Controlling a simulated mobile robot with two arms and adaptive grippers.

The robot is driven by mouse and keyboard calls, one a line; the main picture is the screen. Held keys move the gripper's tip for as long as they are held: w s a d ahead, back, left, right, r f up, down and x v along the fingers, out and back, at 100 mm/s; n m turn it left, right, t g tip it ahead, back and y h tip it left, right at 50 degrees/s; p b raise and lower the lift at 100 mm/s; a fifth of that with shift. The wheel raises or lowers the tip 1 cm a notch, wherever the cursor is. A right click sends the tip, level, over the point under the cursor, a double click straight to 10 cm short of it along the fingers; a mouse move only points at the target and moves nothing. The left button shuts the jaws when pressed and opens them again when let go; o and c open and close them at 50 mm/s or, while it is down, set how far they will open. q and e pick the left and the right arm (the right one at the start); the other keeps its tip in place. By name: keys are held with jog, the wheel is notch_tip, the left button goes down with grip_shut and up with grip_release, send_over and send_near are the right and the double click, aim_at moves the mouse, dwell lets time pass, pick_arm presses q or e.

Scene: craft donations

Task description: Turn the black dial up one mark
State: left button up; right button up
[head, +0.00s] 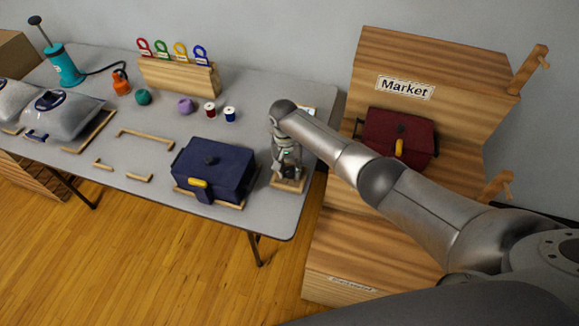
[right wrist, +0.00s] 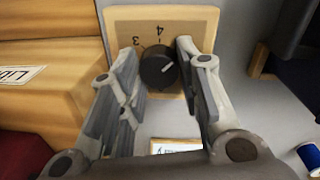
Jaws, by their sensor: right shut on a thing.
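The black dial (right wrist: 158,66) sits on a tan face plate with a pale wooden border (right wrist: 112,15) in the right wrist view. The numerals 3 and 4 show above the dial, with 3 to the left of 4. My right gripper (right wrist: 160,68) is shut on the dial, a finger on each side. In the head view my right gripper (head: 287,168) points down over the wooden dial board (head: 288,185) at the table's right end, and the dial is hidden. My left gripper is not in view.
A dark blue box (head: 212,168) stands just left of the dial board. The wooden Market stand (head: 430,65) with a dark red box (head: 398,130) is to the right. Thread spools (head: 230,114) and a hook rack (head: 180,76) are farther back on the grey table (head: 265,95).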

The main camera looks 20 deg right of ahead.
aim_at(287, 169)
jog(key=o, duration=1)
jog(key=r, duration=1.2)
jog(key=shift+w+a, duration=0.2)
jog(key=shift+a, duration=0.1)
